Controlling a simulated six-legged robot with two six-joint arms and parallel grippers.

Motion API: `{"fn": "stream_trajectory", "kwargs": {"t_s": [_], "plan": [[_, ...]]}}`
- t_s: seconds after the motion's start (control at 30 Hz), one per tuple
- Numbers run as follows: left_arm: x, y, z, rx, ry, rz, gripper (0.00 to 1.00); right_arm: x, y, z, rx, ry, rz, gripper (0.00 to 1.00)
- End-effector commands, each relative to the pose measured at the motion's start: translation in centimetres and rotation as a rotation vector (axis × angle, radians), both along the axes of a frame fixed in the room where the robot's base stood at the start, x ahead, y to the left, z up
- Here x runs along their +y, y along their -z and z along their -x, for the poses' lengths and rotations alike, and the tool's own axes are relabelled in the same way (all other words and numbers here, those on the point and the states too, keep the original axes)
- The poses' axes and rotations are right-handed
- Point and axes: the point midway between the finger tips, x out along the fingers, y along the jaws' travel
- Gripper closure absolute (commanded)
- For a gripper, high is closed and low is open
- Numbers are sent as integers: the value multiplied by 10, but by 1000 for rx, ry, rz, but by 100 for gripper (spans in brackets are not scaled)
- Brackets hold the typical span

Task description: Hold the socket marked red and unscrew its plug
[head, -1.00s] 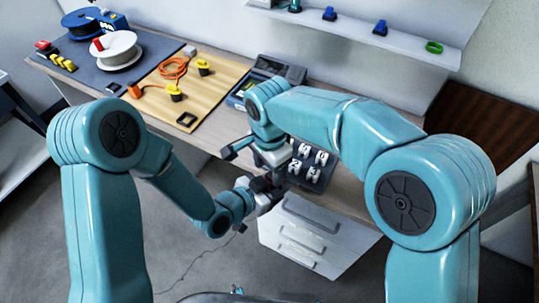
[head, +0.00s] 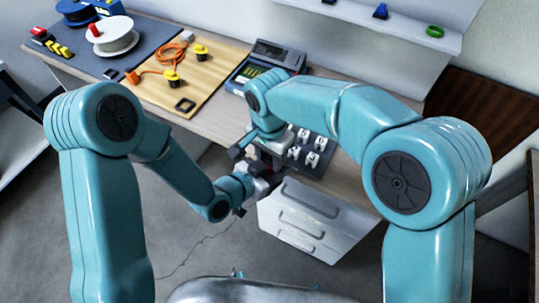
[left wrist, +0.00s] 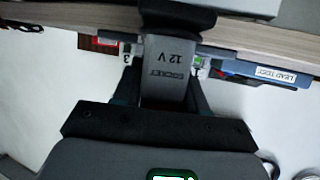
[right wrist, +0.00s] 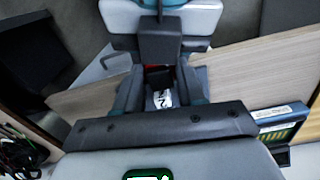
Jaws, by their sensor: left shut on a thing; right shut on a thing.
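The socket (left wrist: 165,75) is a grey block lettered "SOCKET 12 V" in the left wrist view. My left gripper (left wrist: 166,100) is shut on it, a finger on each side. My right gripper (right wrist: 160,98) is shut on a part with a white lettered label (right wrist: 163,98), which seems to be the plug. A small red patch shows just beyond the label. In the head view my left gripper (head: 255,186) and right gripper (head: 262,162) meet in front of the bench edge. The joint between socket and plug is hidden there.
A dark tray (head: 297,166) with several white pieces lies at the bench edge just right of the grippers. White drawers (head: 318,222) stand below. A blue tester (head: 255,72), a wooden board (head: 205,92) and a white spool (head: 112,38) are farther back.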

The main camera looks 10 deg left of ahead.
Motion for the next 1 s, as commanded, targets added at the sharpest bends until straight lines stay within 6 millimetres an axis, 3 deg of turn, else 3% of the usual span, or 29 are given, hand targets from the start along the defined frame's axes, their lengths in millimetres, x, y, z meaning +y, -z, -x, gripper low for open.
{"fn": "stream_trajectory", "kwargs": {"t_s": [0.27,0.3,0.37,0.67,1.0], "plan": [[-6,1,5,2,24,-2,100,6,-3,-3,-16,-27,-19,98],[-6,1,5,2,24,-2,100,6,-3,-3,-16,-27,-19,55],[-6,1,5,2,23,-3,100,6,-3,-3,-16,-26,-20,36],[-4,0,3,1,17,-2,100,5,-5,-2,-14,-25,-17,36],[-3,0,2,0,11,-1,100,4,-45,-2,-11,-25,-13,36]]}}
